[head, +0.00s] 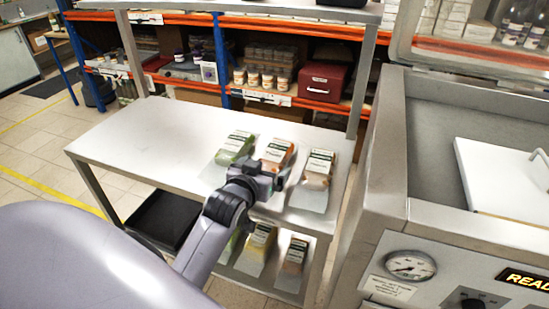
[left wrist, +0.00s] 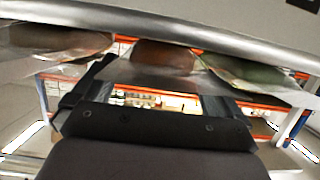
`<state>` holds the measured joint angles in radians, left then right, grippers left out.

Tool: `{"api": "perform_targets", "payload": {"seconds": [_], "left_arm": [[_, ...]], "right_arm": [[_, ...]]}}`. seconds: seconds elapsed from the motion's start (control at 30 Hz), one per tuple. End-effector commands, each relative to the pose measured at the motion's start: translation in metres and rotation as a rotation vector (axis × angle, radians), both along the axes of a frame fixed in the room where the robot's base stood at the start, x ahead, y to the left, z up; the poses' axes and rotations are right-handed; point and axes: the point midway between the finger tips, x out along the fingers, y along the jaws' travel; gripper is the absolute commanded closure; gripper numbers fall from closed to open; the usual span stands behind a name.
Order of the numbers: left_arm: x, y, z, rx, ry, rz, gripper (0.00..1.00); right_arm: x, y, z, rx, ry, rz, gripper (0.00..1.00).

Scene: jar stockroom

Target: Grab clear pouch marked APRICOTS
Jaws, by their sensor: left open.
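Three clear pouches with white and dark labels lie on the steel table's upper surface in the head view: a green one (head: 236,147), an orange-brown one (head: 279,153) and a pale brown one (head: 318,168). Their print is too small to read, so I cannot tell which says APRICOTS. My left gripper (head: 275,174) is open and empty, at the near side of the orange-brown pouch and partly covering it. The left wrist view looks inverted; there the orange-brown pouch (left wrist: 165,57) sits in the middle, just beyond the open fingers. My right gripper is not in view.
The steel table (head: 150,145) is bare on its left. Its lower shelf holds more pouches, including a yellow one (head: 259,243) and a brown one (head: 294,256), and a black tray (head: 165,218). A steel machine (head: 395,165) stands close at right. Orange racks with jars and a red box (head: 322,82) stand behind.

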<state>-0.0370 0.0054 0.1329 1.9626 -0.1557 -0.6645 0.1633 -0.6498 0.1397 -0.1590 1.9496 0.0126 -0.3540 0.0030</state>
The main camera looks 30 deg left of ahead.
Motion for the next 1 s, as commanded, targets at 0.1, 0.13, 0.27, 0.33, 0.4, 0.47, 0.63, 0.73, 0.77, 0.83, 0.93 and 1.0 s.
{"api": "perform_targets", "payload": {"seconds": [0.1, 0.13, 0.27, 0.33, 0.4, 0.47, 0.63, 0.73, 0.77, 0.83, 0.93, 1.0], "left_arm": [[0.0108, 0.0026, -0.0028, 0.0, 0.0, 0.0, 0.0], [0.0124, 0.0029, -0.0032, 0.0, -0.001, 0.0, 0.0], [0.0156, 0.0038, -0.0047, -0.001, -0.001, 0.0, 0.0], [0.0157, 0.0038, -0.0048, -0.001, -0.001, 0.0, 0.0], [0.0156, 0.0037, -0.0048, 0.0, -0.001, 0.0, 0.0], [0.0154, 0.0037, -0.0048, 0.0, -0.001, 0.0, 0.03], [0.0153, 0.0036, -0.0049, 0.0, 0.0, 0.0, 0.57], [0.0155, 0.0036, -0.0037, 0.001, -0.003, 0.0, 0.57], [0.0155, 0.0036, -0.0037, 0.001, -0.003, 0.0, 0.57], [0.0155, 0.0036, -0.0038, 0.001, -0.003, 0.0, 0.57], [0.0155, 0.0036, -0.0025, 0.001, -0.004, 0.0, 0.58], [0.0158, 0.0037, 0.0003, 0.001, -0.005, 0.0, 0.58]], "right_arm": [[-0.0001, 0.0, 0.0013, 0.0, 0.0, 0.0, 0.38], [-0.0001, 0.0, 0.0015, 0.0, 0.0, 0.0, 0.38], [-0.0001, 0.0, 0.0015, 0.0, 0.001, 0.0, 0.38], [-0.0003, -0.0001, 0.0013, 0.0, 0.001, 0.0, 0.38], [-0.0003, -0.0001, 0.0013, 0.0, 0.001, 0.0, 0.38], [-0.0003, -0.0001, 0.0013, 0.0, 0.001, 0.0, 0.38], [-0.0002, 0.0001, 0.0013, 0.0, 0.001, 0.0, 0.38], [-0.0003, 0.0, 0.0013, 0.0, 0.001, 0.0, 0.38], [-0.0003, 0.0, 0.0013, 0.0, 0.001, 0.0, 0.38], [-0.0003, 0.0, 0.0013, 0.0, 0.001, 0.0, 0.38], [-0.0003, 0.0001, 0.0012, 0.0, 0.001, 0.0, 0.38], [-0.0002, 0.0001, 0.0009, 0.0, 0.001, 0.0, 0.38]]}}
